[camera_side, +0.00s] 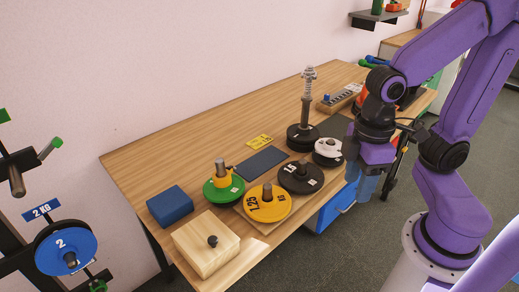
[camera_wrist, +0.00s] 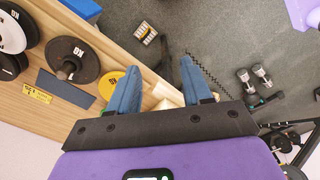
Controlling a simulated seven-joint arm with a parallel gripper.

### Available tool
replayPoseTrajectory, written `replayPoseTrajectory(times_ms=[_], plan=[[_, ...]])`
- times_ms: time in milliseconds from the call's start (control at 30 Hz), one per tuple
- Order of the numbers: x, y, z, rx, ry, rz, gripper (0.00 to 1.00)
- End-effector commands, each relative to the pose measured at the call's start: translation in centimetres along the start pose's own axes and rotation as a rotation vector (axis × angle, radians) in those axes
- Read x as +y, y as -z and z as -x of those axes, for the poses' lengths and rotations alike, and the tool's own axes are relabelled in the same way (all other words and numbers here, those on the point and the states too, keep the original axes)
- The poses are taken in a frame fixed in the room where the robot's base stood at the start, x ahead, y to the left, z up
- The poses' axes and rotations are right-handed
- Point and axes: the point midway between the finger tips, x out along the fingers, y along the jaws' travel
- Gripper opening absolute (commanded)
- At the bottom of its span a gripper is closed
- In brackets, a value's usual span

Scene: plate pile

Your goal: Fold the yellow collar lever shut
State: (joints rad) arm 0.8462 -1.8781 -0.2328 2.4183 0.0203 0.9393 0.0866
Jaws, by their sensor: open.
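The yellow collar (camera_side: 221,177) sits around the grey post of the green plate (camera_side: 212,194) in the side view. A small yellow lever (camera_side: 231,169) shows at its right side; its exact angle is too small to tell. My gripper (camera_side: 368,186) is open and empty, well to the right of the collar, beyond the bench's front edge. In the wrist view its two blue fingers (camera_wrist: 160,84) stand apart with nothing between them.
A yellow 1.25 plate (camera_side: 268,211) and a black plate (camera_side: 296,184) stand right of the green plate. A blue block (camera_side: 170,206) and wooden box (camera_side: 203,250) lie left and in front. A spring-topped post (camera_side: 306,105) stands behind. The dark mat (camera_side: 259,163) is bare.

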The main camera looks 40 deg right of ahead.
Motion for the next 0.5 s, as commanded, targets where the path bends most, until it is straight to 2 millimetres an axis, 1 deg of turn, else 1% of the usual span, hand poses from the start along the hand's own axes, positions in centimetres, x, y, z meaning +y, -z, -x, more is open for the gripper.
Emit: replayPoseTrajectory(times_ms=[33, 200, 367, 500], plan=[[0.6, 1.6, 0.2, -0.009, 0.005, -0.080, 0.49], [3.0, 6.7, 0.9, -0.037, 0.030, -0.388, 0.49], [6.0, 11.2, 1.1, -0.066, 0.054, -0.674, 0.49], [9.0, 14.8, 0.9, -0.092, 0.076, -0.921, 0.49]])
